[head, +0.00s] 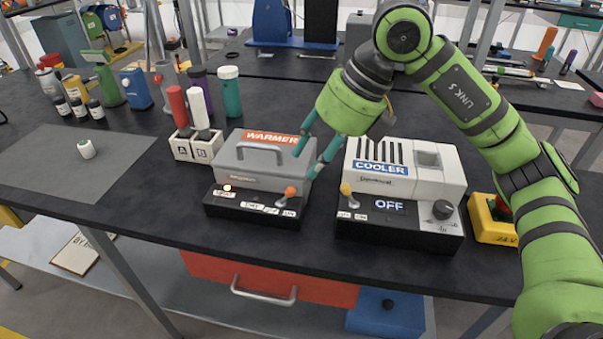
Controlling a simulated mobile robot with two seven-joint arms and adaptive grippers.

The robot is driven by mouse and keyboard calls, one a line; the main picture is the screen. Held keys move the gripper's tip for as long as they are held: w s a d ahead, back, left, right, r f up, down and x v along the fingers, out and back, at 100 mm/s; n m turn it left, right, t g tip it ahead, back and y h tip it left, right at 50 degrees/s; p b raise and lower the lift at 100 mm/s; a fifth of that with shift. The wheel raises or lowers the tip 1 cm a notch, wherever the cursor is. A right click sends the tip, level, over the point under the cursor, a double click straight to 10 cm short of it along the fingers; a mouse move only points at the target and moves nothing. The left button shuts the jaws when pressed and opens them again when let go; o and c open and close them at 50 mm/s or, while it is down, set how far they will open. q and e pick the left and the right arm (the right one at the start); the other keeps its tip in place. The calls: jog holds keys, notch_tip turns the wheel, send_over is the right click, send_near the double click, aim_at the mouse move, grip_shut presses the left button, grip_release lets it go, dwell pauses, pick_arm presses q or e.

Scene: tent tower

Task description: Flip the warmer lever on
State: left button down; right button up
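The warmer (262,160) is a grey box with a handled lid and an orange label, on a black base on the bench. Its lever (289,193) has an orange knob and stands at the right of the base's front panel. A small light (227,187) glows at the panel's left. The lever's labels are too small to read surely. My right gripper (306,166) reaches over the warmer's right side from above. Its two teal fingers are apart with nothing seen between them, the tips just above and behind the knob. Contact cannot be told. My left gripper is out of view.
The white cooler (420,165) stands close on the right, with a yellow-knobbed lever (346,189), a dial and an OFF display. A yellow box with a red button (492,220) is farther right. Two-slot holder (197,147) with tubes stands left. The grey mat (60,165) is mostly clear.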

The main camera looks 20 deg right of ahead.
jog(key=shift+v, duration=1.2)
